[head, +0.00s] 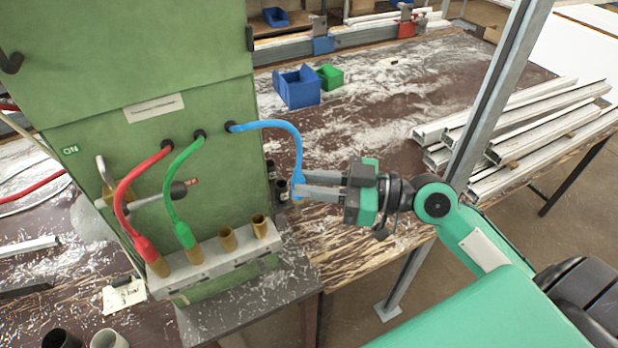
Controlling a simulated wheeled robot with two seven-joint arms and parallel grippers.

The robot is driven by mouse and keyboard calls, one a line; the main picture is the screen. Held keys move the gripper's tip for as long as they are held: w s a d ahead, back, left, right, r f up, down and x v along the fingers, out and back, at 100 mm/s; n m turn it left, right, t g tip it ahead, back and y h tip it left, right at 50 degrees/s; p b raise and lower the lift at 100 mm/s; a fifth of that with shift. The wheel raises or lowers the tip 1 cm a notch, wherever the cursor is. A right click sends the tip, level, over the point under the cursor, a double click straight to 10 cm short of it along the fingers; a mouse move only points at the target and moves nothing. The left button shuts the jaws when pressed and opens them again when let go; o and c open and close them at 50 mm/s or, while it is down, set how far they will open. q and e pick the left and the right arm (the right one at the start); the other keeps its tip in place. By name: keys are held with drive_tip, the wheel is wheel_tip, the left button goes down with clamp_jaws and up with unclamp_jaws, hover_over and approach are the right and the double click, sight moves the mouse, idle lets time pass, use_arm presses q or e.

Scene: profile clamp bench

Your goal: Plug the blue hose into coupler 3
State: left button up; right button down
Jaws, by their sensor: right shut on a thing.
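The blue hose (283,126) comes out of the green cabinet and arcs to the right and down. My right gripper (302,185) is shut on its lower end, to the right of the cabinet and above the height of the coupler block (215,262). The block carries a row of brass couplers. The red hose (128,187) goes into the leftmost one and the green hose (169,189) into the one beside it. The third coupler from the left (227,238) and the rightmost coupler (260,226) are open and empty. Numbers on the block are too small to read. My left gripper is out of view.
The green cabinet (205,185) stands behind the block, with a lever valve (160,198) on its front. A blue bin (298,88) and a green bin (330,77) stand on the bench behind. Metal profiles (520,120) lie at the right, by an upright post (490,95).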

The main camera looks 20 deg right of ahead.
drive_tip(key=s+p, duration=0.5)
drive_tip(key=s, duration=0.1)
drive_tip(key=shift+s, duration=0.15)
idle(0.8)
drive_tip(key=a+p, duration=0.7)
drive_tip(key=a, duration=0.6)
drive_tip(key=shift+s+a+r+p, duration=0.2)
drive_tip(key=shift+r+p, duration=0.1)
drive_tip(key=shift+p, duration=0.05)
idle(1.0)
drive_tip(key=shift+w, duration=0.15)
drive_tip(key=w, duration=0.7)
drive_tip(key=shift+w+b, duration=0.35)
drive_tip(key=shift+b, duration=0.05)
idle(0.7)
